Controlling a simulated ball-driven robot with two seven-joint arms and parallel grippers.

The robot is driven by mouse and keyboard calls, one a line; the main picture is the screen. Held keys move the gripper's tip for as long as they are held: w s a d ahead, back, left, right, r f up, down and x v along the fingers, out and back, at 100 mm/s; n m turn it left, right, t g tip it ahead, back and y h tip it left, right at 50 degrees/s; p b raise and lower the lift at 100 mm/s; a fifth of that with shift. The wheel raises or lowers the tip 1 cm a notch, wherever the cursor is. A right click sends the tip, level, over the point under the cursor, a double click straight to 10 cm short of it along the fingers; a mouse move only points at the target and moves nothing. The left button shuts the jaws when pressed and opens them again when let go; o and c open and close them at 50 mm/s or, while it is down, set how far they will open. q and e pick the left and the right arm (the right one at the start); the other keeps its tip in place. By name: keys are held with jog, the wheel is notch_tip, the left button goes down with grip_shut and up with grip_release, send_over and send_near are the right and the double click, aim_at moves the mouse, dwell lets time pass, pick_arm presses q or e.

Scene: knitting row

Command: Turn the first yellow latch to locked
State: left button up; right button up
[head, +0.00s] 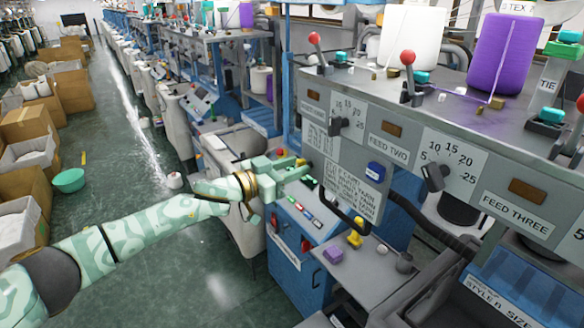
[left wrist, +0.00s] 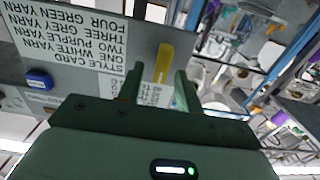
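The yellow latch (left wrist: 164,62) shows in the left wrist view as a short bar on the grey machine panel, beside the printed style card (left wrist: 75,35). It stands nearly upright in that picture, tilted slightly. My left gripper (left wrist: 158,80) is open, its two fingers apart, with the latch just beyond and between the tips. I cannot tell if they touch it. In the head view my left gripper (head: 306,172) is at the panel's left end, near the style card (head: 352,190); I cannot make out the latch there. My right gripper is not in view.
The panel carries dials, including one by FEED TWO (head: 340,125), and a blue button (head: 375,171). Red-knobbed levers (head: 407,58) and yarn cones (head: 500,52) stand above. Below are a blue cabinet (head: 290,258) and a small yellow object (head: 355,239).

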pick_arm(q)
grip_shut()
jog(key=shift+m, duration=0.4)
jog(key=m, duration=0.8)
jog(key=m+p, duration=0.1)
jog(key=m, duration=0.3)
jog(key=shift+s+d+f, duration=0.25)
jog(key=shift+s+f, duration=0.1)
jog(key=shift+s, duration=0.05)
jog(key=m, duration=0.1)
jog(key=m+b, duration=0.1)
jog(key=m, duration=0.2)
jog(key=shift+f+m, duration=0.25)
jog(key=shift+m, duration=0.45)
jog(key=shift+o, duration=0.6)
grip_release()
